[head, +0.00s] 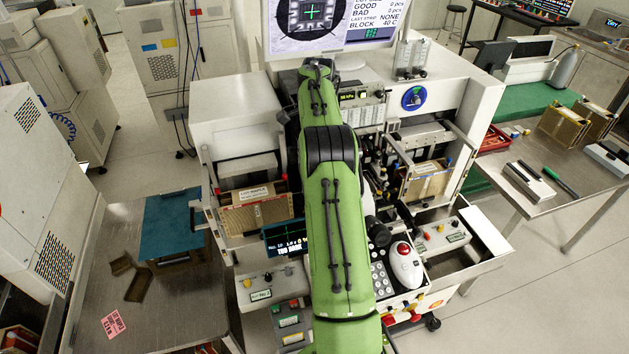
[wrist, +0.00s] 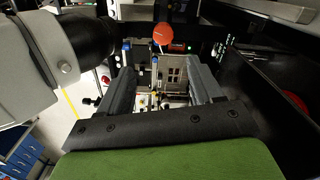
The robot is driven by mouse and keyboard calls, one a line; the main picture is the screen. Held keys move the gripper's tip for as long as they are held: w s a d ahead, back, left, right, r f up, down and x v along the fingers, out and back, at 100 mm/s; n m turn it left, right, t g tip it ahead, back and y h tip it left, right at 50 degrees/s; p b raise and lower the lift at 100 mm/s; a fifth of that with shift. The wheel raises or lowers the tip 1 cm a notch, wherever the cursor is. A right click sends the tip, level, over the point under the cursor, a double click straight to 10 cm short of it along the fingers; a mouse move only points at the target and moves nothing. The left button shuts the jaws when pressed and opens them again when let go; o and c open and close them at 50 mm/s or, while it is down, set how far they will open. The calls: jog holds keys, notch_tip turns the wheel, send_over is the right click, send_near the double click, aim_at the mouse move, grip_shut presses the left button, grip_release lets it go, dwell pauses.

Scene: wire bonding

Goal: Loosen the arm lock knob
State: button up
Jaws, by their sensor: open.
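My gripper (wrist: 160,88) is open in the wrist view, with its two dark grey fingers apart and nothing seen between them. Beyond the fingertips is the bonder's work area (wrist: 172,72), with metal plates and small blue-topped and brass parts. I cannot tell which small part is the arm lock knob. In the head view my green arm covers the middle of the bonder (head: 414,127), and my gripper is hidden there.
A black cylinder on a grey housing (wrist: 28,68) is close on the left in the wrist view. A dark panel (wrist: 262,85) bounds the right.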

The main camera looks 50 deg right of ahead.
jog(key=f, duration=1.1)
jog(key=shift+w+a+f+b, duration=0.1)
jog(key=shift+w+f+b, duration=0.05)
jog(key=shift+w+b, duration=0.15)
jog(key=shift+w+f, duration=0.2)
jog(key=shift+f, duration=0.05)
jog(key=shift+s, duration=0.1)
jog(key=c, duration=1.1)
